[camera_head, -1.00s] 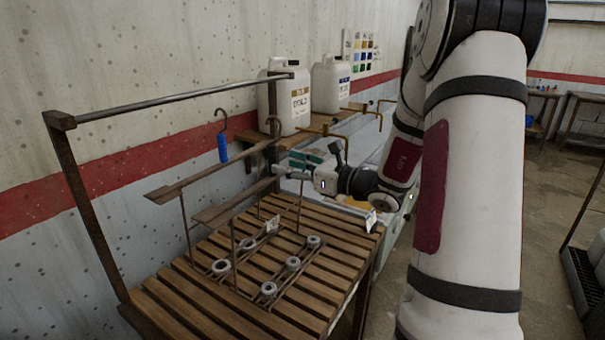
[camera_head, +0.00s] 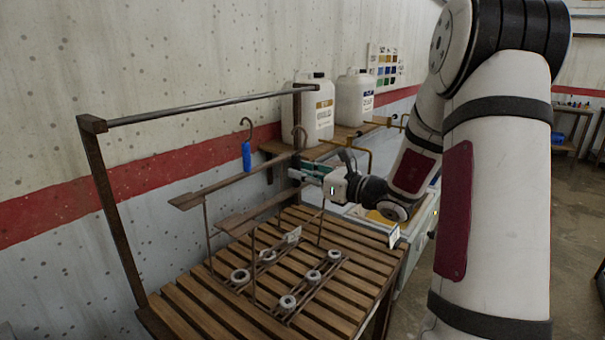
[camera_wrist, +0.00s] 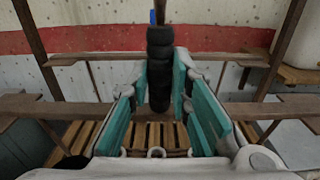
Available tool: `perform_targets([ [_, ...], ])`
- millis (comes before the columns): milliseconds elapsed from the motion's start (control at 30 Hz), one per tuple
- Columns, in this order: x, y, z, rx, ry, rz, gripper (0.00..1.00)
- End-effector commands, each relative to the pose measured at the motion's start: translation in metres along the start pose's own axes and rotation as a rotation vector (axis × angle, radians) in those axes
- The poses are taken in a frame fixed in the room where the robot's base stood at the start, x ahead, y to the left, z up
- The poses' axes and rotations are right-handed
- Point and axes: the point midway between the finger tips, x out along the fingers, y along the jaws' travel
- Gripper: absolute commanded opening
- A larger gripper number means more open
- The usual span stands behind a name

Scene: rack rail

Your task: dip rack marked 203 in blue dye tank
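A wire rack (camera_head: 252,262) with grey rings stands on the bench. Small white tags (camera_head: 293,235) show, but no number is legible. A pale tank (camera_head: 425,222) with yellow-orange inside is partly behind my arm; no blue dye is visible.
The rail (camera_head: 200,108) runs above the slatted bench (camera_head: 190,308). Brown bars (camera_head: 235,178) lie at mid height beneath it. White jugs (camera_head: 318,112) stand on a wall shelf behind. Brass pipes (camera_head: 360,135) project beside them. Open floor lies at right.

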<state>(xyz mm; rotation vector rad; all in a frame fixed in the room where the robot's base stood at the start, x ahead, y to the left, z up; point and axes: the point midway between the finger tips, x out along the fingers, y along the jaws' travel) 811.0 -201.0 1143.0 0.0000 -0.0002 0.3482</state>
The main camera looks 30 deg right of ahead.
Motion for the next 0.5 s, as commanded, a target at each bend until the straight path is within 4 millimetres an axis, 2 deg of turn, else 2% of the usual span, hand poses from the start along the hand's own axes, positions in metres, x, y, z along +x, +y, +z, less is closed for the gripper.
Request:
perform_targets([
  [500,0.0002,0.0000,0.0020,-0.002,-0.003,0.001,0.00],
])
